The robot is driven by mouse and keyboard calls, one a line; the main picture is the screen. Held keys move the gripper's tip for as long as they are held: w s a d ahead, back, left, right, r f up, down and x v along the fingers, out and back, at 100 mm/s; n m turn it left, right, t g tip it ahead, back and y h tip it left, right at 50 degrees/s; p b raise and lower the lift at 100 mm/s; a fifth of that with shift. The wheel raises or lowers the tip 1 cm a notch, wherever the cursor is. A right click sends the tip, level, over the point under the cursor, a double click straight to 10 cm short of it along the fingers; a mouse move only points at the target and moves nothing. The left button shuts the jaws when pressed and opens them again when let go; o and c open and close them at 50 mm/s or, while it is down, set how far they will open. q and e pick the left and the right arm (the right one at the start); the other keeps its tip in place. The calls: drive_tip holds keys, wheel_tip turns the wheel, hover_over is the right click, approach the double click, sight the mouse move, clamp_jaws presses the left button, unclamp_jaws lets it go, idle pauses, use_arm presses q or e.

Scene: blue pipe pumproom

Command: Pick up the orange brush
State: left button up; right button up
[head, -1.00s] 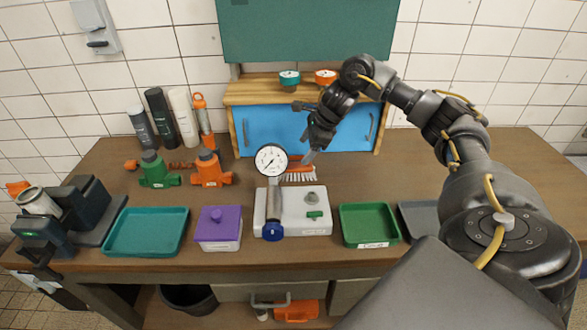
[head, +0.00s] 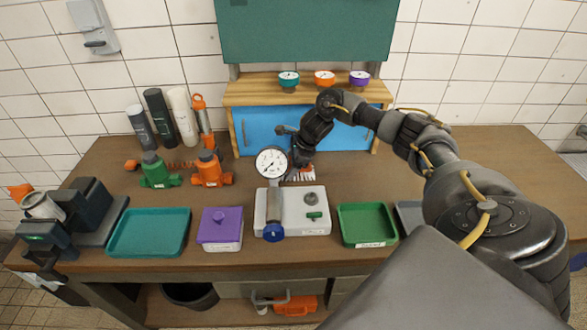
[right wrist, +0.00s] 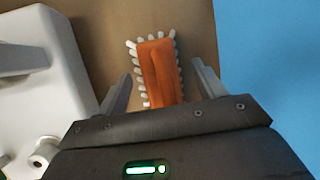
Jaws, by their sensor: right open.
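The orange brush (right wrist: 160,70) with pale bristles lies on the brown bench top. In the head view the brush (head: 303,173) is mostly hidden behind the pressure gauge and my right gripper. My right gripper (right wrist: 163,72) is open, with one finger on each side of the brush and a visible gap on both sides. In the head view my right gripper (head: 295,163) is over the brush, its fingertips hidden by the gauge. I cannot tell how far above the bench the fingertips are.
The pressure gauge (head: 271,162) rises close in front of my right gripper, by a white box (head: 305,222). A blue-fronted cabinet (head: 260,128) stands just behind. Green (head: 367,238) and teal (head: 120,247) trays and a purple-lidded box (head: 220,240) line the front.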

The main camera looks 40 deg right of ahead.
use_arm(q)
drive_tip(key=shift+w, duration=0.1)
use_arm(e)
drive_tip(key=shift+c, duration=0.9)
drive_tip(key=c, duration=0.7)
use_arm(q)
drive_tip(key=shift+w, duration=0.4)
use_arm(e)
drive_tip(key=shift+w+r, duration=0.1)
drive_tip(key=shift+r, duration=0.35)
use_arm(q)
wheel_tip(320, 180, down, 3)
drive_tip(key=b, duration=0.2)
drive_tip(key=shift+s+r+b, duration=0.1)
drive_tip(key=shift+r+b, duration=0.1)
drive_tip(key=shift+b, duration=0.1)
use_arm(e)
wheel_tip(320, 180, up, 9)
drive_tip(key=shift+r, duration=0.1)
